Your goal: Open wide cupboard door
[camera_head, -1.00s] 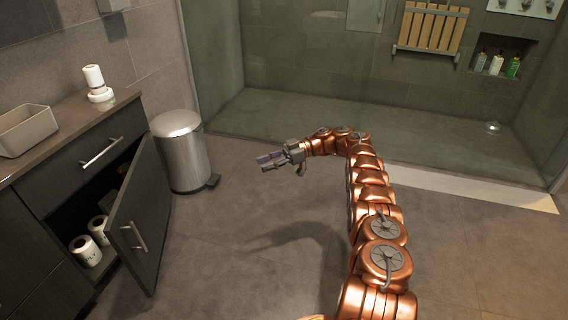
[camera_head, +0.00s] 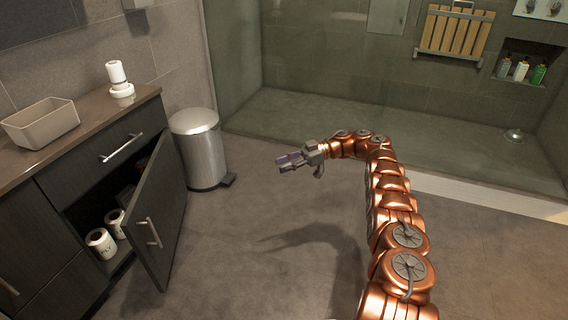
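The cupboard door (camera_head: 160,215) is a dark panel with an upright metal handle (camera_head: 149,233). It stands ajar, swung out from the vanity on the left, with the dark inside showing. Toilet rolls (camera_head: 101,243) stand on the cupboard floor. My gripper (camera_head: 283,162) is in the air right of the door, pointing left. It is clear of the door and handle, and nothing shows in it. Its two fingers look close together, but they are too small to tell whether they are shut.
A drawer with a metal handle (camera_head: 122,148) is above the opening. A metal pedal bin (camera_head: 200,150) stands just behind the door. The counter (camera_head: 90,128) holds a beige basin (camera_head: 42,125) and a white dispenser (camera_head: 118,78). The floor (camera_head: 240,245) between door and arm is clear.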

